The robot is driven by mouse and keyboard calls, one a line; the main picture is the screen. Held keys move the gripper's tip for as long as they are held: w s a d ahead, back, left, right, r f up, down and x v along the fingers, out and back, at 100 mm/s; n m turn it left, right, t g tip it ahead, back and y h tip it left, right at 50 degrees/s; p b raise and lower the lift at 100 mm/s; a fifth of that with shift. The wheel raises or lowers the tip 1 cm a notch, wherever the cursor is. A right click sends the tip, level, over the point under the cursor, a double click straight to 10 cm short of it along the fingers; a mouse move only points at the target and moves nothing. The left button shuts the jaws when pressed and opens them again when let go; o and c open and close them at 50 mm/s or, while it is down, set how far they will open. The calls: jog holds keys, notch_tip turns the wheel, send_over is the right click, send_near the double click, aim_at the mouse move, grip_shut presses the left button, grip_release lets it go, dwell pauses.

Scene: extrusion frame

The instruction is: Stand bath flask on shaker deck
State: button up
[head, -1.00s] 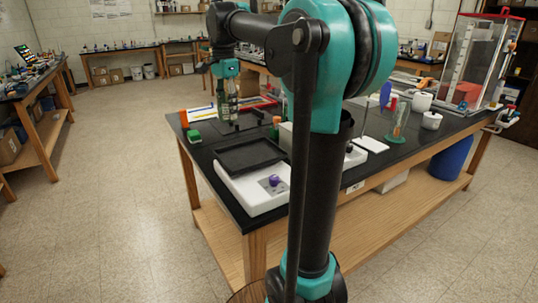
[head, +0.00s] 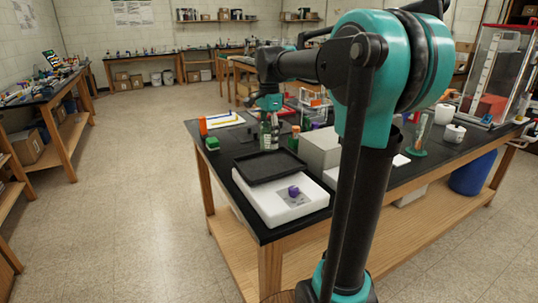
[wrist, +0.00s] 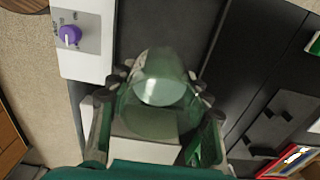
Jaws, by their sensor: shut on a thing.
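The bath flask (wrist: 160,88) is clear, green-tinted glass. My gripper (wrist: 158,112) is shut on it, with one finger on each side. In the head view, my gripper (head: 268,108) points down with the flask (head: 268,136) below it, near the back edge of the shaker deck. The deck (head: 262,168) is a black rimmed tray on a white shaker body (head: 285,204) with a purple knob; its visible part looks empty. In the wrist view, the dark deck (wrist: 165,28) lies behind the flask. I cannot tell the gap between flask and deck.
A grey box (head: 320,148) stands close to the right of the deck. A green block (head: 212,143) and an orange-capped item (head: 203,126) are at the bench's left edge. Dark flat pieces (wrist: 272,122) lie on the bench beside the shaker. My upper arm hides part of the bench.

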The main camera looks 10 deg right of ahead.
jog(key=shift+f, duration=3.1)
jog(key=o, duration=1.2)
jog(key=shift+f, duration=0.1)
notch_tip(320, 180, up, 12)
jog(key=shift+r, duration=0.15)
